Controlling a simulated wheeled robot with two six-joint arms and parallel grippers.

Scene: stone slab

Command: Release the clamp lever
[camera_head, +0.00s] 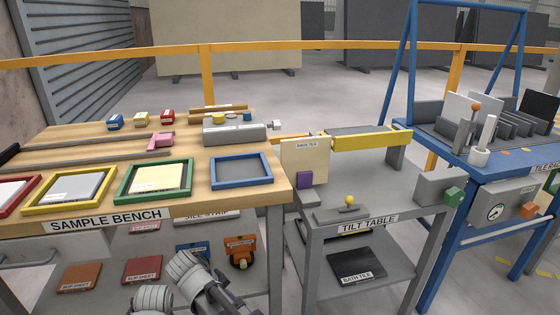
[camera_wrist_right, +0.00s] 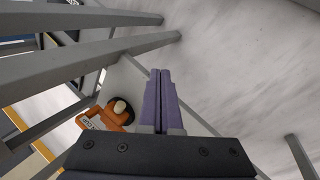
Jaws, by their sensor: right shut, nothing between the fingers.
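A lever with a yellow knob (camera_head: 349,200) stands on a small grey plate on the tilt table (camera_head: 405,209). Which of these parts is the clamp lever I cannot tell for sure. My right gripper (camera_wrist_right: 159,75) is shut and empty, its purple fingers together over a pale surface. An orange piece with a round beige knob (camera_wrist_right: 119,107) lies left of the fingers, apart from them. My left gripper is not in view.
The sample bench (camera_head: 255,202) carries coloured frames and small blocks. Its lower shelf holds slip sheets and an orange item (camera_head: 240,243). A blue rack table (camera_head: 485,157) stands at right, with an orange-knobbed lever (camera_head: 476,107). Grey bars (camera_wrist_right: 90,70) cross the right wrist view at left.

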